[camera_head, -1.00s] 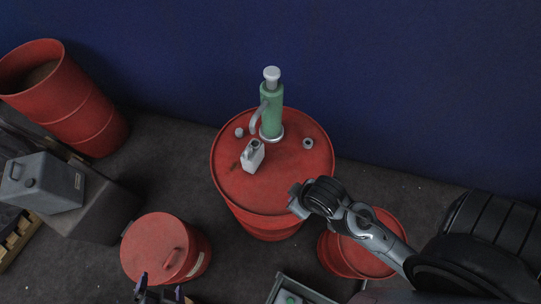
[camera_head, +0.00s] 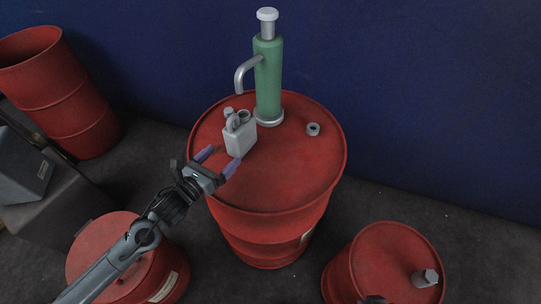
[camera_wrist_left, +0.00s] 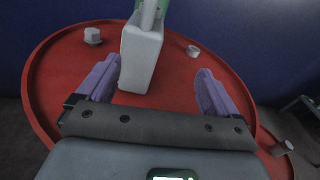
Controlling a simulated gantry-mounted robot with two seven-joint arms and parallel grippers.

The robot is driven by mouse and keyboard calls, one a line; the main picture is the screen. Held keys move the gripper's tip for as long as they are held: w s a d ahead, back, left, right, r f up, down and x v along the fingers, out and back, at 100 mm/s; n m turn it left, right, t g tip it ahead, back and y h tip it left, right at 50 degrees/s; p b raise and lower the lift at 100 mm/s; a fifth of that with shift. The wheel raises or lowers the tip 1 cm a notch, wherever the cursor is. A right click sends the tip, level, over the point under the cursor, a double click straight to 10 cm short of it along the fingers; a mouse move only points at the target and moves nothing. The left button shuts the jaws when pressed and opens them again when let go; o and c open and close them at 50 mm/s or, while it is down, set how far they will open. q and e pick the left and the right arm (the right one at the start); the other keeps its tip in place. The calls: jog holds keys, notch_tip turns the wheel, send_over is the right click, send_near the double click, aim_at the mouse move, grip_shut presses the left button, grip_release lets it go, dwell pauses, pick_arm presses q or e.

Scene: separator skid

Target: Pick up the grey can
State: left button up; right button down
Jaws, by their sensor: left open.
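The grey can (camera_head: 240,138) is small and pale and stands upright on top of a red drum (camera_head: 290,180). It also shows in the left wrist view (camera_wrist_left: 141,58), just beyond the open jaws and nearer the left-hand finger. My left gripper (camera_head: 219,159) reaches in from the lower left with its purple fingers open and empty, low over the drum top and pointing at the can. In the left wrist view the gripper (camera_wrist_left: 159,76) has a finger on either side of the picture. Whether a finger touches the can I cannot tell. My right gripper is out of sight.
A green hand pump (camera_head: 268,80) with a spout stands right behind the can. A small ring-shaped cap (camera_head: 313,129) lies to its right. Other red drums stand lower left (camera_head: 100,245) and lower right (camera_head: 395,255), the latter bearing a grey hexagonal piece (camera_head: 425,278). A blue wall (camera_head: 420,90) is behind.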

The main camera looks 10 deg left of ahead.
aim_at(229, 137)
pick_arm(q)
jog(key=w+b, duration=0.1)
jog(key=b, duration=0.1)
jog(key=w+a+m+b, duration=0.1)
jog(key=w, duration=0.1)
jog(key=shift+a+f+t+b, duration=0.2)
jog(key=shift+t+b, duration=0.2)
jog(key=shift+w+r, duration=0.15)
jog(key=shift+w, duration=0.05)
jog(key=shift+w+r+b, duration=0.15)
jog(key=shift+w+b, duration=0.15)
jog(key=shift+b, duration=0.05)
jog(key=x, duration=0.4)
jog(key=shift+w+d+r, duration=0.1)
jog(key=shift+w+d, duration=0.15)
jog(key=shift+w, duration=0.1)
jog(key=shift+w+d, duration=0.15)
jog(key=shift+w, duration=0.2)
jog(key=shift+f+b+x, duration=0.2)
jog(key=shift+b+x, duration=0.15)
jog(key=shift+x, duration=0.8)
jog(key=shift+f+b+x, duration=0.2)
jog(key=shift+b+x, duration=0.1)
jog(key=shift+x, duration=0.85)
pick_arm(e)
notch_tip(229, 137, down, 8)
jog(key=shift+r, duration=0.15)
